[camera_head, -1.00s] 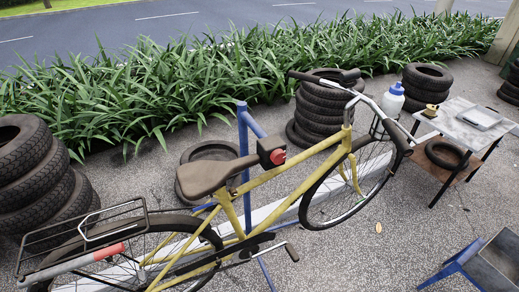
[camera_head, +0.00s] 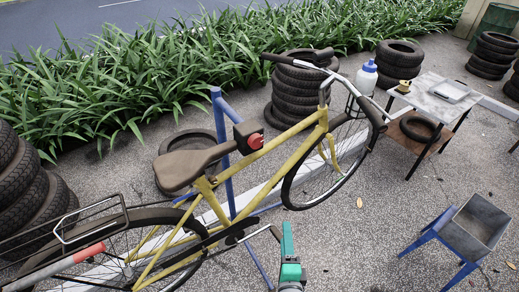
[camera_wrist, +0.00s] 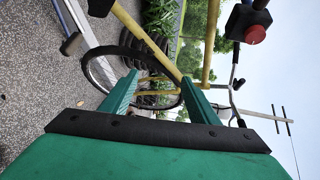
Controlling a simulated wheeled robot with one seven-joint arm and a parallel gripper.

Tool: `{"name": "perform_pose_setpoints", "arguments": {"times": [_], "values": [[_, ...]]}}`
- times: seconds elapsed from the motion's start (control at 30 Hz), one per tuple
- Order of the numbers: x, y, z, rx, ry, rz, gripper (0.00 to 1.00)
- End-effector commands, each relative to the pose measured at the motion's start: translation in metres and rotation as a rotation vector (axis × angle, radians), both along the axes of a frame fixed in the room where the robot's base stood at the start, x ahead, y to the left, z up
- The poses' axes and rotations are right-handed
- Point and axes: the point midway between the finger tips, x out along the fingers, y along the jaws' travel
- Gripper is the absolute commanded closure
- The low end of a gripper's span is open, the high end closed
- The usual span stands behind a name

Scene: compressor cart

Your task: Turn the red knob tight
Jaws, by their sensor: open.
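The red knob (camera_head: 256,141) is round and sits on a dark block (camera_head: 244,134) at the top of the blue stand (camera_head: 223,150), near the bicycle's saddle. In the wrist view the red knob (camera_wrist: 256,34) is at the upper right, outside the space between the fingers. My green gripper (camera_head: 288,240) is low in front of the yellow bicycle (camera_head: 285,143), below the knob and apart from it. In the wrist view my gripper (camera_wrist: 161,88) has its two fingers apart, with nothing held between them.
The bicycle's frame and wheels stand close by my gripper. A blue-legged metal bin (camera_head: 483,225) stands at the right. A table (camera_head: 428,92) and tyre stacks (camera_head: 303,95) are farther back. Paving between bicycle and bin is clear.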

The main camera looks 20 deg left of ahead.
Motion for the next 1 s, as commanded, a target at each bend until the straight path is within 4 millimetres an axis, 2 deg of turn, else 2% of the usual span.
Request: {"name": "perform_pose_setpoints", "arguments": {"times": [0.03,0.1,0.3,0.5,0.6,0.77,1.0], "values": [[0.018,0.003,0.016,0.062,-0.006,0.024,0.45],[0.036,0.010,0.035,0.158,0.004,0.070,0.45],[0.077,0.032,0.099,0.386,0.049,0.233,0.45],[0.095,0.047,0.161,0.526,0.117,0.400,0.45],[0.097,0.052,0.182,0.562,0.149,0.460,0.45],[0.097,0.056,0.199,0.587,0.183,0.512,0.45],[0.108,0.072,0.203,0.592,0.192,0.526,0.45]]}}
